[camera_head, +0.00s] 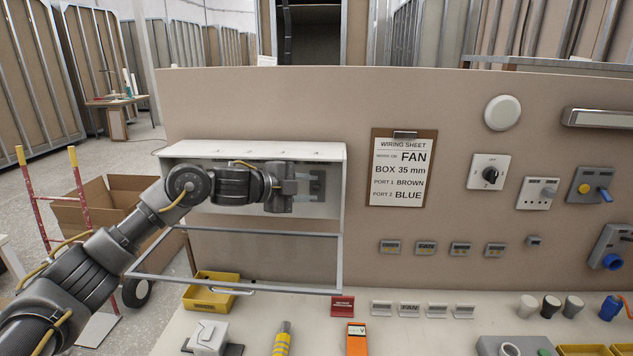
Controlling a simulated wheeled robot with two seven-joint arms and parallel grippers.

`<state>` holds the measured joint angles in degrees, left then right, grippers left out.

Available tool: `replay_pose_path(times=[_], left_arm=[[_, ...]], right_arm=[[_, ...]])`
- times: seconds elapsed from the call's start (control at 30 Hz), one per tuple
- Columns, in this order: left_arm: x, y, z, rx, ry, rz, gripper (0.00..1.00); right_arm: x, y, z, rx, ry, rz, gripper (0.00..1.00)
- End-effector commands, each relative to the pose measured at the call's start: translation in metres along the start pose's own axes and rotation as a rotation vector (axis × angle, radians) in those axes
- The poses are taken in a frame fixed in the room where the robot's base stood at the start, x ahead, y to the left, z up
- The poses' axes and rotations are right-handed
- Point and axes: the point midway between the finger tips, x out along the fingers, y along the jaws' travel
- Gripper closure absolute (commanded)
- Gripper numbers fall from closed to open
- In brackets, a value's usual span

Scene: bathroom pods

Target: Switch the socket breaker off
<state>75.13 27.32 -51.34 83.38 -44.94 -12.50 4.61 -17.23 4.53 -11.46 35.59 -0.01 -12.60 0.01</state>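The white breaker box (334,205) is mounted on the left part of the beige panel. Its framed cover (336,262) hangs open below it, tilted out over the bench. My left arm comes in from the left, in front of the box. My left gripper (306,186) is at the box opening, against the grey breaker area inside. The gripper and wrist hide most of the breakers, so I cannot make out the socket breaker or its lever position. The fingertips are too small and dark to tell open from shut. My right gripper is not in view.
A wiring sheet (402,170) hangs right of the box. A rotary switch (488,172) and sockets (538,193) are further right. An open carton (110,205) stands left.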

Motion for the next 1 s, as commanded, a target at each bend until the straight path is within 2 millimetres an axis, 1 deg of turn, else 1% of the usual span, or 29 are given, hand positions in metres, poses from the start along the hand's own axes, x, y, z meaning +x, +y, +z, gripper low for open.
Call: replay_pose_path(times=[0.03,0.2,0.33,0.57,0.67,0.83,1.0], left_arm=[[0.007,-0.002,-0.001,-0.003,0.000,0.002,0.67],[0.025,-0.001,-0.001,-0.001,0.002,0.001,0.67],[0.030,0.000,0.000,0.000,0.001,0.001,0.67],[0.031,0.000,0.000,0.001,0.001,0.000,0.67],[0.031,0.000,0.000,0.001,0.001,0.000,0.78],[0.031,0.000,0.000,0.001,0.001,0.000,1.00],[0.031,0.001,0.000,0.002,0.001,-0.001,1.00]], right_arm=[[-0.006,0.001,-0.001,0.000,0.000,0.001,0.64],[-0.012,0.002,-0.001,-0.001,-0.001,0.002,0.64],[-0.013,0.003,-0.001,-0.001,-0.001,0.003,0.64],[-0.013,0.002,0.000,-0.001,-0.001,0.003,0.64],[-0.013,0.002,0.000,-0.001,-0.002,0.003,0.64],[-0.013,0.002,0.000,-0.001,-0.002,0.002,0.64],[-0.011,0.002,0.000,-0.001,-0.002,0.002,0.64]])
